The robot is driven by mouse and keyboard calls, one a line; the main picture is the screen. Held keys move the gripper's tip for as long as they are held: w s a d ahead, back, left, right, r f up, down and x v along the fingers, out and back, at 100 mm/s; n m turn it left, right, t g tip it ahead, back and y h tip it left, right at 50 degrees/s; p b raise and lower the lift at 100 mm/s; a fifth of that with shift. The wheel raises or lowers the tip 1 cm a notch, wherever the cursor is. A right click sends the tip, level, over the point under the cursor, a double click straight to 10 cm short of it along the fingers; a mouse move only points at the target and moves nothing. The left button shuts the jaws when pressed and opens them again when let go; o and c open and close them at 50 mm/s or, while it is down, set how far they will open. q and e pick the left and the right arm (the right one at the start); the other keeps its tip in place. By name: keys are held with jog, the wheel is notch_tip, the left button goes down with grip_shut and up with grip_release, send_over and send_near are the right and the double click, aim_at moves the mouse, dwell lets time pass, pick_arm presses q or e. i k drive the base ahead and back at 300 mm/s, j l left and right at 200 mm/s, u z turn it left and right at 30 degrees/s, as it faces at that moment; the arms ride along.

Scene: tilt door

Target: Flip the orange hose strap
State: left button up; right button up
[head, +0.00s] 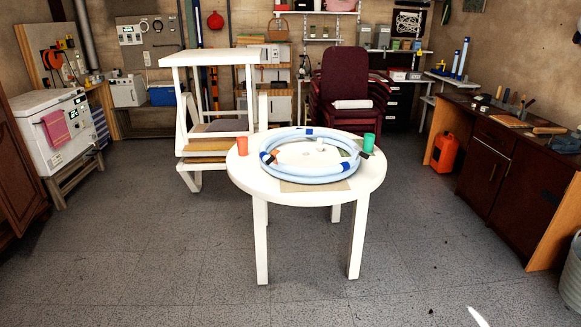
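A coiled light-blue hose (315,176) with dark-blue bands lies on a round white table (308,198) in the middle of the head view. A small orange piece (267,157), which looks like the orange strap, sits on the left side of the coil. A dark part shows beside it; which way the strap faces is too small to tell. Neither of my grippers is in view.
An orange cup (243,145) stands left of the coil and a green cup (368,143) right of it. The grey floor (150,240) in front is clear.

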aim_at(274, 159)
jog(key=i+j+z, duration=0.6)
jog(key=z, duration=0.15)
